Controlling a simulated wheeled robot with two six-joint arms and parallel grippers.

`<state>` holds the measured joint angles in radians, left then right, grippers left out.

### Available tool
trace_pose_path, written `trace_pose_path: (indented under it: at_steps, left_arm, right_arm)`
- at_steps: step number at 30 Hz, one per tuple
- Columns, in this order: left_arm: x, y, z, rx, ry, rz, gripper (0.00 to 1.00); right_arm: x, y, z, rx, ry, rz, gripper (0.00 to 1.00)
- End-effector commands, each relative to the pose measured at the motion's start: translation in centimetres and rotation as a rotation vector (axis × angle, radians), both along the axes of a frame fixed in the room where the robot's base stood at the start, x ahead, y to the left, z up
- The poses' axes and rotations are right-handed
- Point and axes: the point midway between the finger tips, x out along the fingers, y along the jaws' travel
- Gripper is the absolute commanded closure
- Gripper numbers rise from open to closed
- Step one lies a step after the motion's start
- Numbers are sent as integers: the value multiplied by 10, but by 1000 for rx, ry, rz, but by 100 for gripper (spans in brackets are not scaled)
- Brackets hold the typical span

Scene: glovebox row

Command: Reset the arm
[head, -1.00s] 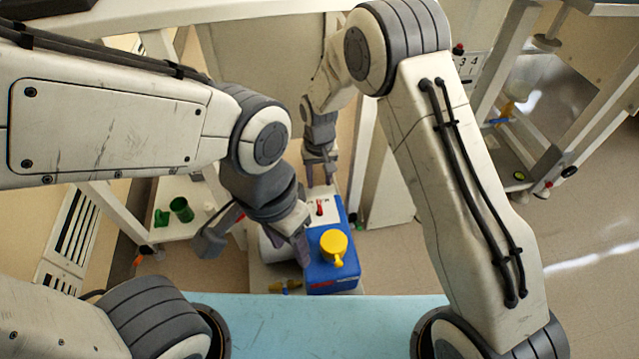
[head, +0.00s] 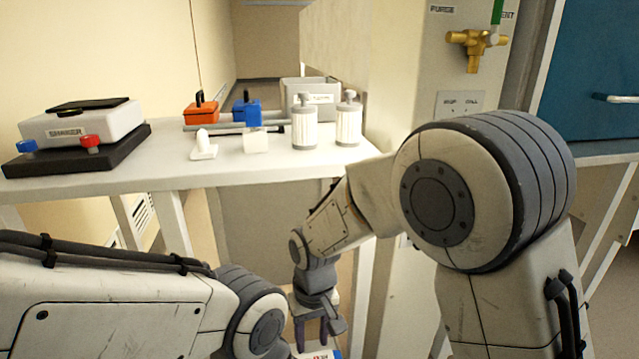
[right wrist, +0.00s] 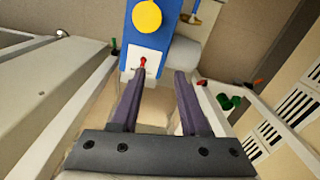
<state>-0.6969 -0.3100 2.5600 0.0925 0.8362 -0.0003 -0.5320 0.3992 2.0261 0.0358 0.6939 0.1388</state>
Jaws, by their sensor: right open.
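My right gripper (head: 314,332) is low in the middle of the head view, pointing down. In the right wrist view its two fingers (right wrist: 158,80) are spread, with nothing between them. Beyond the fingertips is a blue box (right wrist: 128,32) with a yellow knob (right wrist: 147,16) and a white plate with a red switch (right wrist: 143,62). Only a sliver of the box's top shows at the bottom edge of the head view. My left arm enters at lower left in the head view; its gripper is outside the picture.
A white bench (head: 110,182) holds a shaker (head: 82,124), orange box (head: 201,112), blue box (head: 247,112), white jars (head: 304,128) and a grey bin (head: 318,92). A brass valve (head: 474,46) is on the wall panel. Green cups (right wrist: 230,101) stand on a shelf.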

Motion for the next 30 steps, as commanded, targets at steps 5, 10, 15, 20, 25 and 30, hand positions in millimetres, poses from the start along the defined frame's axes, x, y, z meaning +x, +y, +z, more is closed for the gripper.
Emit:
trace_pose_path:
  at_steps: [5,10,15,20,25,30]
  left_arm:
    - [0,0,0,0,0,0,50]
    - [0,0,0,0,0,0,50]
    - [0,0,0,0,0,0,50]
    - [0,0,24,1,1,0,50]
    - [0,0,59,-1,-1,0,50]
    - [0,0,106,0,0,0,50]
  right_arm:
    - [-75,-15,51,24,-9,107,55]
    - [-129,-34,70,40,-9,184,55]
    - [-171,-52,76,53,-11,245,55]
    - [-189,-62,100,57,-8,274,55]
    - [-189,-62,135,56,-8,272,55]
    - [-188,-62,183,57,-8,271,55]
